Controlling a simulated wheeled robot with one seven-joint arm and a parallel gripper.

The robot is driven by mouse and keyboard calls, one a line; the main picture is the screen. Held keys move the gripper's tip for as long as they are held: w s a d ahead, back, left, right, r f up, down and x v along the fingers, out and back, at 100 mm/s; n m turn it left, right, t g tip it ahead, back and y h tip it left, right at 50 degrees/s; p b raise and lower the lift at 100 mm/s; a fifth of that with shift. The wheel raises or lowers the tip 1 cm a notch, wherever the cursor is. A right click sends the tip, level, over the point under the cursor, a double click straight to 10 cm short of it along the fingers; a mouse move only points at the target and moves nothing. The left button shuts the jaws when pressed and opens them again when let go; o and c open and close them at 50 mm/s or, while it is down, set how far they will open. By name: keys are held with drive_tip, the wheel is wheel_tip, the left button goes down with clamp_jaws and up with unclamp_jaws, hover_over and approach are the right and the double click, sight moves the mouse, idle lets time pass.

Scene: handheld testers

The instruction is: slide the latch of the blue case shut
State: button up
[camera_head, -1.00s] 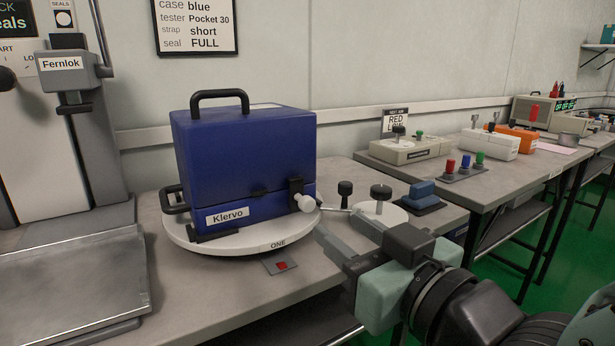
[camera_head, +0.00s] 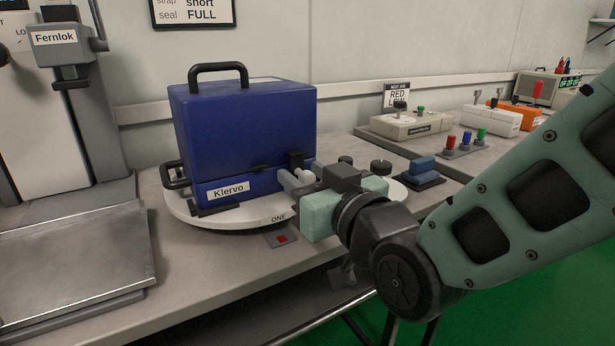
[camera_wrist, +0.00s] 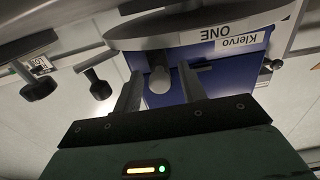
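The blue case (camera_head: 240,135), labelled Klervo, stands upright on the round white turntable (camera_head: 185,215) marked ONE. Its latch has a pale knob (camera_head: 306,176) low at the case's right front corner, beside a dark bracket (camera_head: 296,159). My gripper (camera_head: 296,182) reaches in from the right at the latch and partly hides it. In the wrist view the pale knob (camera_wrist: 159,86) sits between the two fingers of my gripper (camera_wrist: 160,84), with a gap showing on each side. The fingers are open. I cannot tell how far the latch has slid.
A dark-knobbed fixture (camera_head: 381,167) and a blue block on a dark base (camera_head: 423,168) stand right of the turntable. A grey metal tray (camera_head: 75,255) lies at the left. A small plate with a red mark (camera_head: 281,239) is at the bench's front.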

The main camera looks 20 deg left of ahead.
clamp_jaws()
drive_tip(key=s+a, duration=0.4)
drive_tip(key=shift+s+b, duration=0.3)
drive_tip(key=shift+b, duration=0.1)
drive_tip(key=shift+o, duration=0.3)
unclamp_jaws()
drive_tip(key=shift+d, duration=0.1)
drive_tip(key=b+v, duration=0.8)
drive_tip(key=v, duration=0.9)
drive_tip(key=shift+b, duration=0.4)
